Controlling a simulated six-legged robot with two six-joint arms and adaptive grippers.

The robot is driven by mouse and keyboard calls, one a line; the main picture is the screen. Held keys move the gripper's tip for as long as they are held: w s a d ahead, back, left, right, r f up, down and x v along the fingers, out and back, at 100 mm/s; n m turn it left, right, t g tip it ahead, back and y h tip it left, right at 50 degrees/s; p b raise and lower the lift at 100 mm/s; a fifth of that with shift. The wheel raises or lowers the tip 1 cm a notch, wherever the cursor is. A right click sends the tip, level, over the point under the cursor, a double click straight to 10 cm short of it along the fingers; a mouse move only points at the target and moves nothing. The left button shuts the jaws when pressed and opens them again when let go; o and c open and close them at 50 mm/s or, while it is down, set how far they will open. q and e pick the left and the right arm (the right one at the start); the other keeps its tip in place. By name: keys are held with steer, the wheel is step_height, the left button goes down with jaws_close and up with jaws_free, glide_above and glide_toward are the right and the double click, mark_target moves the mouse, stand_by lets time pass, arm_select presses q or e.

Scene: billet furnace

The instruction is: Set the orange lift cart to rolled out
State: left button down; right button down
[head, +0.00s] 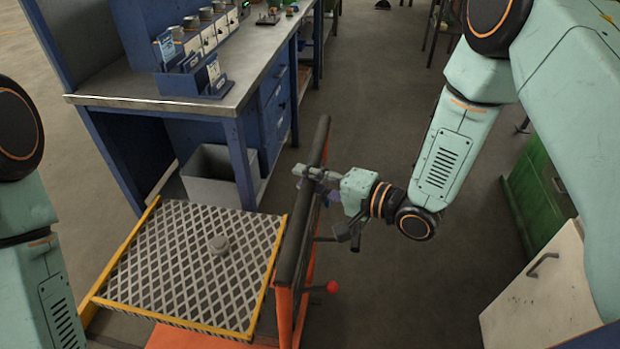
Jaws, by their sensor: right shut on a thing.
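The orange lift cart (283,316) stands low in the middle of the head view. A dark push bar (300,222) runs along the cart's right side. A lever with a red knob (331,287) sticks out below the bar. My right gripper (306,174) is shut on the push bar near its far end. My left arm shows at the left edge, but its gripper is out of view.
A blue workbench (180,103) with a steel top stands just behind the cart, with a grey bin (215,177) under it. A green cabinet (540,182) and a pale cabinet (540,291) stand at the right. The floor between the cart and these cabinets is clear.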

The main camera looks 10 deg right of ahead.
arm_select(q)
steer(key=shift+r, duration=0.1)
arm_select(e)
steer(key=shift+a, duration=0.1)
stand_by(0.3)
steer(key=shift+a, duration=0.25)
steer(key=shift+w+a, duration=0.2)
steer(key=shift+a, duration=0.1)
steer(key=c, duration=1.4)
jaws_free()
steer(key=shift+w+a, duration=0.1)
steer(key=o, duration=0.3)
steer(key=shift+d, duration=0.35)
arm_select(q)
steer(key=shift+w+a, duration=0.1)
steer(key=shift+a, duration=0.15)
arm_select(e)
steer(key=shift+a, duration=0.15)
arm_select(q)
steer(key=shift+a, duration=0.1)
